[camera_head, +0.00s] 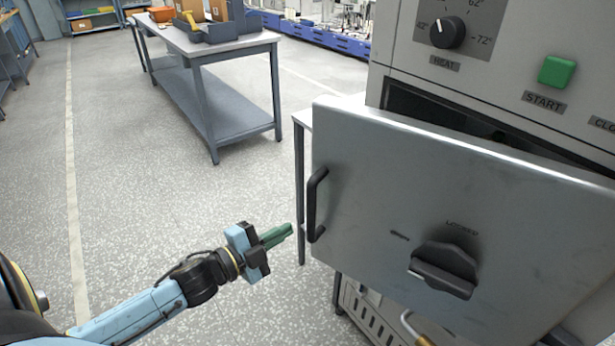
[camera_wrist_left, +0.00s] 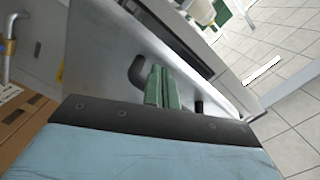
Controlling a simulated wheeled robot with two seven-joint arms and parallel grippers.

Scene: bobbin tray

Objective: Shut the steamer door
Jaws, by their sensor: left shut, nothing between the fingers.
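The steamer door (camera_head: 370,220) is a grey metal panel standing ajar, with a dark gap between its top edge and the steamer body (camera_head: 570,35). It carries a black bar handle (camera_head: 317,205) at its left edge and a black locking knob (camera_head: 444,270) lower right. My left gripper (camera_head: 290,231) has green fingers, shut and empty, just left of the handle and apart from it in the head view. In the left wrist view the shut fingers (camera_wrist_left: 163,86) point at the door (camera_wrist_left: 110,40), with the dark handle (camera_wrist_left: 138,72) beside them. My right gripper is not in view.
A dial (camera_head: 447,33) and a green start button (camera_head: 556,71) are on the panel above the door. A workbench (camera_head: 215,48) with bins and boxes stands at the back left. The speckled floor (camera_head: 140,190) between is clear.

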